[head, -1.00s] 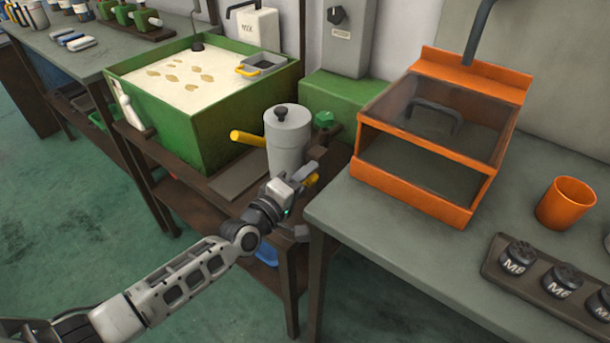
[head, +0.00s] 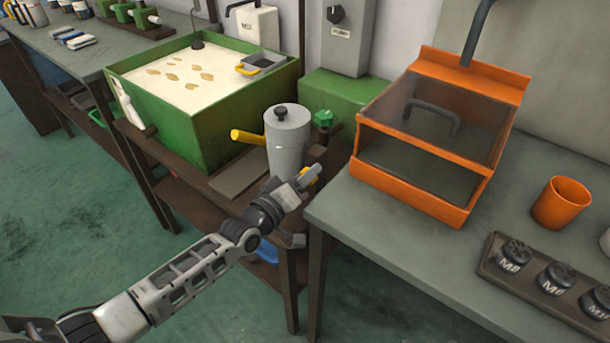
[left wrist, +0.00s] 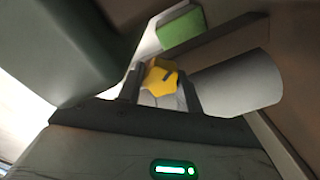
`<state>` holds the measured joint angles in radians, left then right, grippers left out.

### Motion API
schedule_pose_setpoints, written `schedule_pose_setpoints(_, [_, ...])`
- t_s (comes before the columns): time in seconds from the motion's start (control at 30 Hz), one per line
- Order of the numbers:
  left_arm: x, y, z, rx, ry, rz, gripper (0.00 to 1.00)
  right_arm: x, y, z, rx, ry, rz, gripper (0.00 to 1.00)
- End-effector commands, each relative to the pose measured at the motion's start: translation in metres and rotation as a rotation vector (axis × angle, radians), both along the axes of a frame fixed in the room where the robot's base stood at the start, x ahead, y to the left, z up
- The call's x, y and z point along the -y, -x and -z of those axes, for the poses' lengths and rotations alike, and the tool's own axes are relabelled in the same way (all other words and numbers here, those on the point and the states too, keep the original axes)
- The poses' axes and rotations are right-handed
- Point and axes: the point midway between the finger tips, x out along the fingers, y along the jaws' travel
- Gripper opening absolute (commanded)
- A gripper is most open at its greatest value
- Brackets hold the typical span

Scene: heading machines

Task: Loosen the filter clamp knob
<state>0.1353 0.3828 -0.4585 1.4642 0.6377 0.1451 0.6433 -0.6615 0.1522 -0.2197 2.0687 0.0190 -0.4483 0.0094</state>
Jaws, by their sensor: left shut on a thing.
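The yellow clamp knob (left wrist: 161,77) shows between the two fingers in the left wrist view, with a dark slot mark on its face. My left gripper (head: 309,175) is shut on the knob, low at the right side of the grey filter canister (head: 286,146). My right gripper is not in view.
A green tank (head: 211,130) of pale liquid stands left of the canister, with a yellow handle (head: 247,136) between them. A green valve knob (head: 323,118) is behind. The grey bench (head: 345,213) at right is close to my gripper and carries an orange guard box (head: 412,190).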

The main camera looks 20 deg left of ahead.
Motion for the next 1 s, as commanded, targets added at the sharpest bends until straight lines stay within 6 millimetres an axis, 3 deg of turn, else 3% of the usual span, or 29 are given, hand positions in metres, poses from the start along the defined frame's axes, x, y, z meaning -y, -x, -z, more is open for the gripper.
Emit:
schedule_pose_setpoints(0.27, [0.0,0.0,0.001,0.0,-0.004,0.0,0.12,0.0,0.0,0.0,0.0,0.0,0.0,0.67])
schedule_pose_setpoints(0.3, [0.0,0.0,0.001,0.0,-0.004,0.0,0.46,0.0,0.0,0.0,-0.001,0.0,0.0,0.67])
schedule_pose_setpoints(0.33, [0.0,0.0,0.001,0.0,-0.003,0.0,0.54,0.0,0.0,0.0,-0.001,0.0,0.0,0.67])
schedule_pose_setpoints(0.37, [0.0,0.0,0.001,0.0,-0.003,0.0,0.57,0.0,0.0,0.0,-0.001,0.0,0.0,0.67])
schedule_pose_setpoints(0.73, [-0.002,0.007,0.001,-0.002,-0.002,0.0,0.57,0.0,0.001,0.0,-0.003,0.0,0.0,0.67])
schedule_pose_setpoints(0.87, [-0.009,0.025,0.001,-0.004,-0.002,0.0,0.57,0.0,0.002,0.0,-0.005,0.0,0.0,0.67])
schedule_pose_setpoints(1.0, [-0.02,0.057,0.002,-0.005,-0.004,0.001,0.57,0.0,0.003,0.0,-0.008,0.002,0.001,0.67])
